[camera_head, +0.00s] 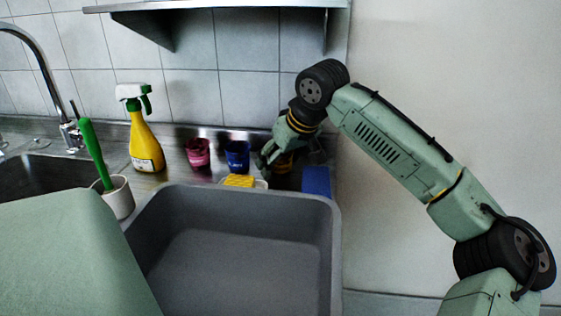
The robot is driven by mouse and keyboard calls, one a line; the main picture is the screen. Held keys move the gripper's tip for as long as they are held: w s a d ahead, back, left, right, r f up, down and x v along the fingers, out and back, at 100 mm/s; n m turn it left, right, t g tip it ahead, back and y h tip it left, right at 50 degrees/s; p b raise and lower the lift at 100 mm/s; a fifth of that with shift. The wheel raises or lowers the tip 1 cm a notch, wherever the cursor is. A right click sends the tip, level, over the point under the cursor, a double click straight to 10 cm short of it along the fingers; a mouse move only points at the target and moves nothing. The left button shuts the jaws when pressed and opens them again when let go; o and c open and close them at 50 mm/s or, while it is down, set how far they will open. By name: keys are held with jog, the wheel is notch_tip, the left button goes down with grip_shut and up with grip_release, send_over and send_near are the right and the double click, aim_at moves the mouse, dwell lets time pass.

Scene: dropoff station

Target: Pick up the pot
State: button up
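No cooking pot is clearly visible, and I cannot tell which container is the pot. A white pot-like holder (117,197) with a green-handled brush (94,152) stands at the left of the grey tub. A dark red cup (198,153) and a dark blue cup (237,155) stand near the back wall. My gripper (266,163) reaches down at the back right of the counter, right of the blue cup. Dark and yellow shapes behind and below it are partly hidden by it. Its finger opening is too small and dark to judge.
A large empty grey tub (235,255) fills the front middle. A yellow sponge (239,181) lies behind its rim, and a blue block (317,181) stands right of it. A yellow spray bottle (145,135), sink (40,178) and faucet (50,80) are left. A metal shelf (220,5) hangs above.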

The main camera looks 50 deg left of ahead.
jog(key=c, duration=0.7)
jog(key=shift+o, duration=0.2)
jog(key=shift+r, duration=0.2)
